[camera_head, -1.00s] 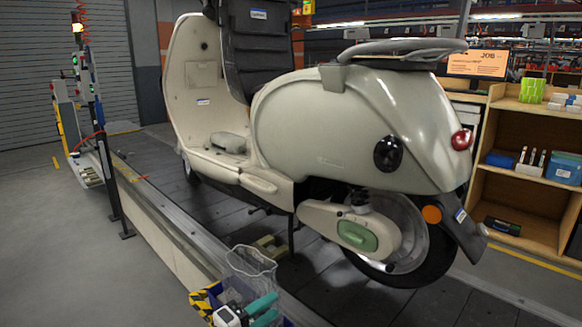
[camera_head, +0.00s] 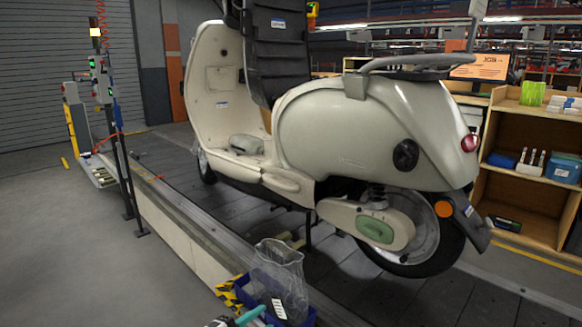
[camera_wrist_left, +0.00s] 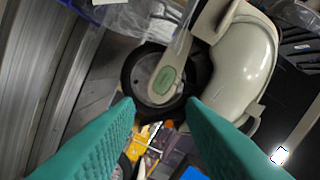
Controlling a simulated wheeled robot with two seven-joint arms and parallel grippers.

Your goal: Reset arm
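My left gripper (camera_wrist_left: 163,104) shows in the left wrist view as two teal fingers standing well apart with nothing between them. In the head view, teal finger parts (camera_head: 250,316) show at the bottom edge, in front of a blue bin; most of that gripper is cut off. My right gripper is in neither view. The cream scooter (camera_head: 350,130) stands upright on the slat conveyor (camera_head: 165,170). It also shows in the left wrist view (camera_wrist_left: 245,65), tilted, with its rear wheel beyond the fingertips.
The blue bin (camera_head: 308,318) holds a clear plastic bag (camera_head: 280,275) beside the conveyor edge, close to the teal fingers. A post with lights and cables (camera_head: 118,130) stands at the left. A wooden shelf (camera_head: 520,200) is at the right. The grey floor at the left is clear.

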